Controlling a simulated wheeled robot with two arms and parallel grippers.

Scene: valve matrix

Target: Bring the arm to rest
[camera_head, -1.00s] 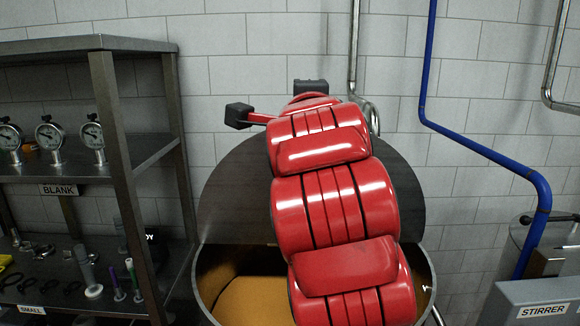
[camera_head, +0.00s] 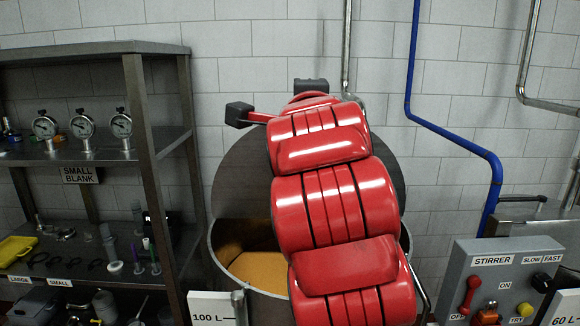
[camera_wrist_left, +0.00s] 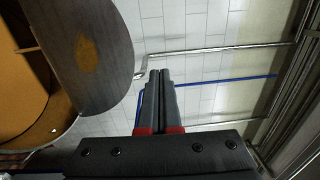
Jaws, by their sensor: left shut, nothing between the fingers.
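In the left wrist view my left gripper (camera_wrist_left: 160,73) is shut, its two dark fingers together with nothing between them. It points towards the tiled wall and the pipes, apart from the round dark tank lid (camera_wrist_left: 85,45) on the left. In the head view my red arm is raised and folded in front of the tank, hiding much of it and its raised lid (camera_head: 235,180). The left gripper's fingers cannot be made out there. My right gripper is in neither current view.
The open tank (camera_head: 222,272) holds something orange-brown. A metal shelf rack (camera_head: 135,100) with gauges (camera_head: 83,127) and small parts stands on the left. A grey stirrer panel (camera_head: 510,255) stands on the right. A blue pipe (camera_head: 455,137) runs along the wall behind.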

